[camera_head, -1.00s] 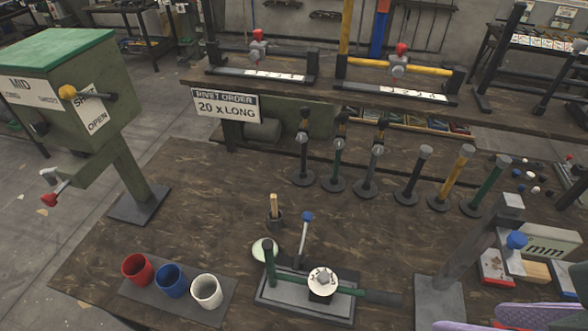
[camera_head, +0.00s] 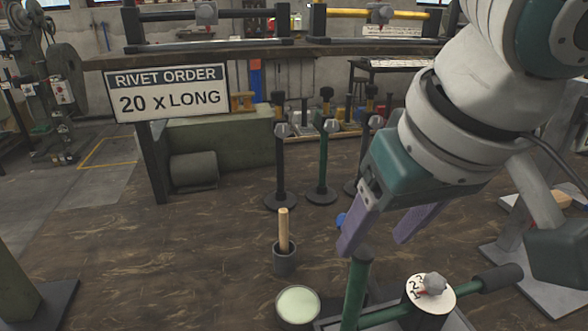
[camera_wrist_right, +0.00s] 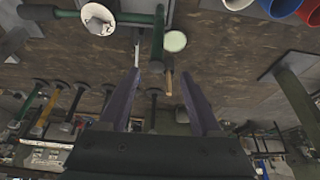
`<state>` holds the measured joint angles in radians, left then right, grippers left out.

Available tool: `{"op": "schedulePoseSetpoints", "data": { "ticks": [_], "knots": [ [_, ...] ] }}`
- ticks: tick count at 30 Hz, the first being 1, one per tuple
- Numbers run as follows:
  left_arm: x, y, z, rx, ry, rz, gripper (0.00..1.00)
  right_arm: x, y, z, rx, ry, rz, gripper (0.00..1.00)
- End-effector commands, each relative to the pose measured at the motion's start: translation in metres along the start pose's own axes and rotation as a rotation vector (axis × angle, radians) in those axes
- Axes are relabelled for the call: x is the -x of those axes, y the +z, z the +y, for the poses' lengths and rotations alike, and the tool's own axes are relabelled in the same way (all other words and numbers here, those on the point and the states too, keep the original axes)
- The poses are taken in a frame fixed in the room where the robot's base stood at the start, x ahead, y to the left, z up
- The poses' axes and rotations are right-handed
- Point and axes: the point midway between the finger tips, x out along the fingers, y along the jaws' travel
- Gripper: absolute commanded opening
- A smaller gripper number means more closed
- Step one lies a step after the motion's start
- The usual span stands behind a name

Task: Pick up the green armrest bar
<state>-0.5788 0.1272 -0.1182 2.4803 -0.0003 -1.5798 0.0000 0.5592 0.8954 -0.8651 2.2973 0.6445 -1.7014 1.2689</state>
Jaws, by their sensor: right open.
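A green bar (camera_head: 385,316) lies across the grey fixture at the bottom right of the head view, passing the round white dial (camera_head: 430,290). A green upright (camera_head: 355,290) with a dark top stands at its left end, and a dark grip is at its right end. The green bar (camera_wrist_right: 135,18) also shows at the top of the wrist view. My right gripper (camera_head: 375,243) has purple fingers, open and empty, above and behind the fixture in the head view. In the wrist view the gripper (camera_wrist_right: 160,73) is apart from the bar. My left gripper is not in view.
A green-posted stand (camera_head: 322,165) and a dark stand (camera_head: 281,165) are behind the gripper. A cup with a wooden-handled tool (camera_head: 284,260) and a pale green dish (camera_head: 297,305) are left of the fixture. Bare bench lies farther left.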

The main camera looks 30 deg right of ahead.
Motion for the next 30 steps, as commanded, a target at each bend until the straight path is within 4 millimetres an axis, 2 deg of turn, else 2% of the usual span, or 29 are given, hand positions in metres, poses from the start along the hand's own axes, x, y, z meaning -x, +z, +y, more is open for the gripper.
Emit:
{"op": "schedulePoseSetpoints", "data": {
  "ticks": [3,11,18,21,27,30],
  "knots": [
    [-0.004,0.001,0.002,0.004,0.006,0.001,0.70,-0.020,0.001,0.001,-0.001,0.003,-0.002,0.65],
    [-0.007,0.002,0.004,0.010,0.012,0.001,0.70,-0.046,0.001,0.001,0.001,0.001,-0.001,0.65],
    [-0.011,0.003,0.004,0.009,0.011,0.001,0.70,-0.083,0.002,0.002,0.001,0.000,0.000,0.65],
    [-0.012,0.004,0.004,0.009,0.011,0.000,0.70,-0.089,0.002,0.003,0.003,0.000,0.002,0.65],
    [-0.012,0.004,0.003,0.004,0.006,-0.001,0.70,-0.090,0.002,0.002,0.003,-0.001,0.002,0.65],
    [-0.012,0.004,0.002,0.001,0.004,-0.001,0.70,-0.090,0.002,0.002,0.003,-0.001,0.002,0.56]
  ]
}}
